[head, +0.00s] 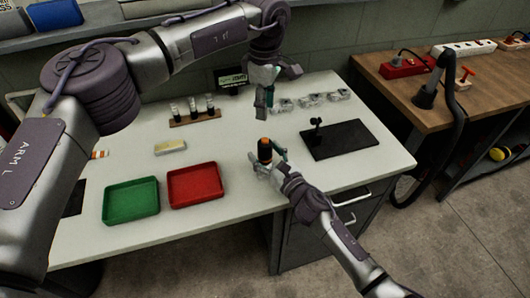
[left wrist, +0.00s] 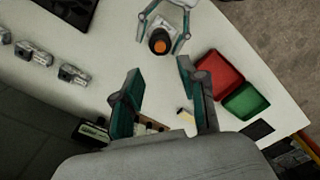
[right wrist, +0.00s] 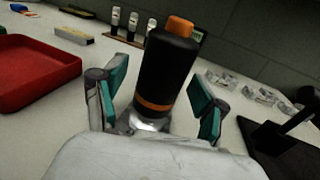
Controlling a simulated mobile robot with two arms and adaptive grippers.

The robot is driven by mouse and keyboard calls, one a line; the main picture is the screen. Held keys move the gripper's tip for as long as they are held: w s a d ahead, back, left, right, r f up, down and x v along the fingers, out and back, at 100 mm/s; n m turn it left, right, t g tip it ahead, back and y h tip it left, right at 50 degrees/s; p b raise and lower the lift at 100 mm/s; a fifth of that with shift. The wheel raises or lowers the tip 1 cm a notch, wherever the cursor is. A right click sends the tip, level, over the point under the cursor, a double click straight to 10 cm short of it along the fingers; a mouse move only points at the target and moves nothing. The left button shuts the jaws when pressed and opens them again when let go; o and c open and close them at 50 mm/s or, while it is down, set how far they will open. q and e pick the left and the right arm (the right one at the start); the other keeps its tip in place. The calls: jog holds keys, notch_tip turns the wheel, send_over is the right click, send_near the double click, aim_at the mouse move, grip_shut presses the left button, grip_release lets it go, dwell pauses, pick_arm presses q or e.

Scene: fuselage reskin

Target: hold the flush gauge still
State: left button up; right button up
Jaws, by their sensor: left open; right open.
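The flush gauge, a black cylinder with an orange top and an orange band low down (head: 264,150), stands upright near the table's front edge. My right gripper (head: 267,162) is open, with its fingers on either side of the gauge. In the right wrist view the gauge (right wrist: 167,70) stands between the two spread fingers, with gaps at both sides. Its foot is partly hidden by the gripper body. My left gripper (head: 265,105) is open and empty, pointing down above the table behind the gauge. In the left wrist view the gauge (left wrist: 160,42) lies beyond its fingertips.
The white table (head: 230,145) holds a green tray (head: 131,200), a red tray (head: 195,185), a yellowish block (head: 170,147) and a rack of small bottles (head: 195,115). A black plate (head: 345,141) with a small stand lies right of the gauge. Clear metal-like pieces (head: 310,100) lie behind.

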grip_shut()
pick_arm(q)
grip_shut()
dwell(0.4)
dwell(1.2)
